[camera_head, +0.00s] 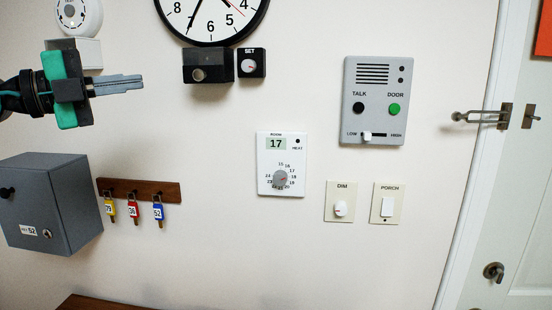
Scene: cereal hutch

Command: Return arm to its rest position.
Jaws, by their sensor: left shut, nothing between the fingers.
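My left gripper (138,84) comes in from the left edge at the upper left, with green and black sides. Its grey fingers point right and are shut together with nothing between them. It is in front of the wall, below a white device and above the grey key box in the picture. It appears apart from everything around it. My right gripper does not show.
A grey box (50,200) and a wooden key rack (165,190) are on the wall at left. A clock (212,14), thermostat (281,163), intercom (373,100), dimmer (340,201) and porch switch (388,203) are mounted rightward. A door (515,210) stands at far right.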

